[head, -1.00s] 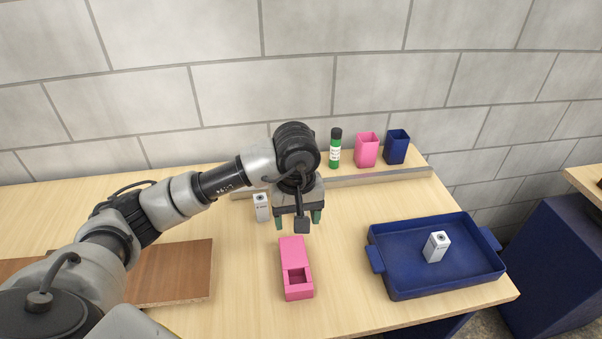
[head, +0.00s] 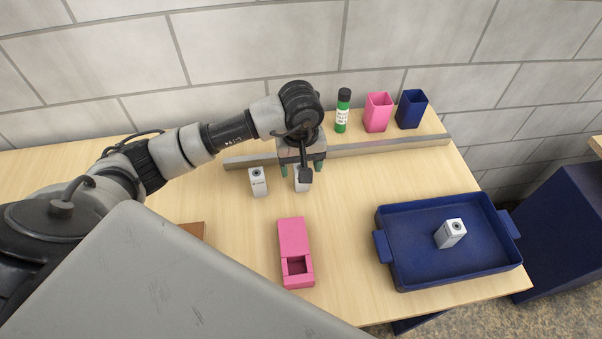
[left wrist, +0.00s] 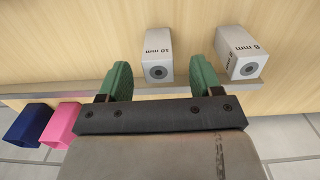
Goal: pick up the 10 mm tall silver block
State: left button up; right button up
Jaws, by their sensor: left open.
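The silver block marked 10 mm (left wrist: 157,58) shows in the left wrist view between the two green fingertips of my left gripper (left wrist: 159,80). There is a visible gap to each finger. In the head view the same block (head: 301,184) is partly hidden by my left gripper (head: 304,168). My left gripper is open and empty. A silver block marked 8 mm (left wrist: 238,52) stands beside it, outside the fingers; in the head view it is the left one (head: 258,183). My right gripper is not in view.
A pink box with an opening (head: 293,238) lies nearer me. A blue tray (head: 400,272) at right holds another silver block (head: 451,233). Behind a metal rail (head: 390,146) stand a green bottle (head: 342,112), a pink cup (head: 377,113) and a blue cup (head: 411,110).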

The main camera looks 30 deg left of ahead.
pick_arm(q)
jog(key=f, duration=0.1)
jog(key=f+p, duration=0.1)
jog(key=f, duration=0.1)
jog(key=shift+w+f, duration=0.25)
jog(key=shift+f, duration=0.1)
jog(key=shift+f+p, duration=0.3)
jog(key=shift+f, duration=0.2)
jog(key=shift+a, duration=0.1)
jog(key=c, duration=1.1)
jog(key=shift+r, duration=0.1)
